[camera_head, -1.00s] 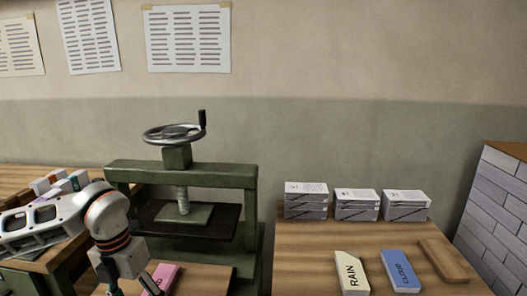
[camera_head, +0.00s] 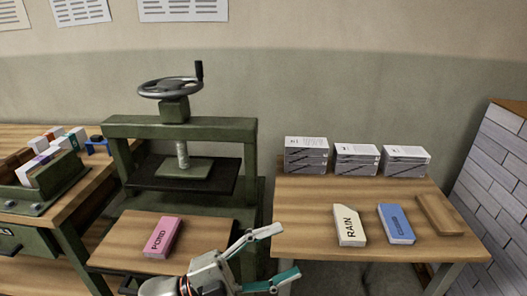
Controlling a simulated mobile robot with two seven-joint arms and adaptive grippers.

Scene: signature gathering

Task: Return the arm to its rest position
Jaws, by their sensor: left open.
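My left gripper (camera_head: 268,260) is at the bottom middle of the head view. Its two fingers are spread apart with nothing between them. It is over the gap between the small wooden board and the right table. A pink block (camera_head: 162,237) with dark lettering lies on the small board (camera_head: 208,229) in front of the press, to the left of the gripper and apart from it. My right gripper is not in view.
A green screw press (camera_head: 180,124) with a handwheel stands behind the board. The right table (camera_head: 302,215) holds a cream RAIN block (camera_head: 349,225), a blue block (camera_head: 396,223), a wooden bar (camera_head: 438,215) and paper stacks (camera_head: 306,156). The left table (camera_head: 92,186) holds several blocks.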

